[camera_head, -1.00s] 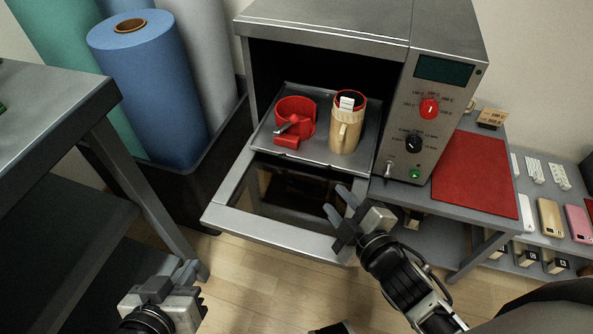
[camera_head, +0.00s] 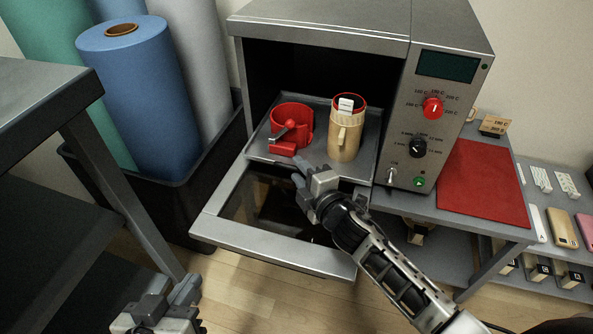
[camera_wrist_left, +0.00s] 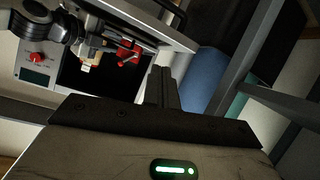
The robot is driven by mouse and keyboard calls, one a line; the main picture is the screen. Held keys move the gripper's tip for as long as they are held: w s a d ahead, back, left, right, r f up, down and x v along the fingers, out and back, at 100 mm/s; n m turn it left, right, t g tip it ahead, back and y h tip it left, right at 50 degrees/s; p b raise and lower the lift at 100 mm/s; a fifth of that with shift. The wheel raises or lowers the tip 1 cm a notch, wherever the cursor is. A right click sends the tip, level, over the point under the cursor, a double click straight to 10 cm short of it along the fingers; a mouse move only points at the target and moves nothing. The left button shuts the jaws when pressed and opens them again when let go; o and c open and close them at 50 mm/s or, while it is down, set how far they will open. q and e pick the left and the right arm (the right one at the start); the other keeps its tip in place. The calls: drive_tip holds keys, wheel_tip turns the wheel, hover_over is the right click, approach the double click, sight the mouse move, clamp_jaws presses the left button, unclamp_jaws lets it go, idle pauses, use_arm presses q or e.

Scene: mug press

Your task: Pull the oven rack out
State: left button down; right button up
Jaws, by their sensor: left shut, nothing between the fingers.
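The oven (camera_head: 320,25) has its front door (camera_head: 300,255) folded down. The grey rack (camera_head: 262,147) lies in the opening, its front part showing over the inner edge of the door. On it stand a red mug press (camera_head: 291,125) with a lever and a tan mug (camera_head: 345,135) with a red rim. My right gripper (camera_head: 298,175) is open and empty, at the rack's front edge; whether it touches is unclear. My left gripper (camera_head: 190,290) is shut and empty, low at the front left, away from the oven. Its fingers (camera_wrist_left: 163,88) show in the left wrist view.
The oven's control panel (camera_head: 435,110) is at the right, beside a red mat (camera_head: 483,185) on the bench. A grey table (camera_head: 50,90) stands at the left. A blue roll (camera_head: 135,95) stands in a dark bin left of the oven. The floor in front is clear.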

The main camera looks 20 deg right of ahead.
drive_tip(key=shift+x, duration=0.9)
drive_tip(key=shift+w, duration=0.15)
use_arm(q)
drive_tip(key=shift+d+r, duration=0.2)
drive_tip(key=shift+r, duration=0.25)
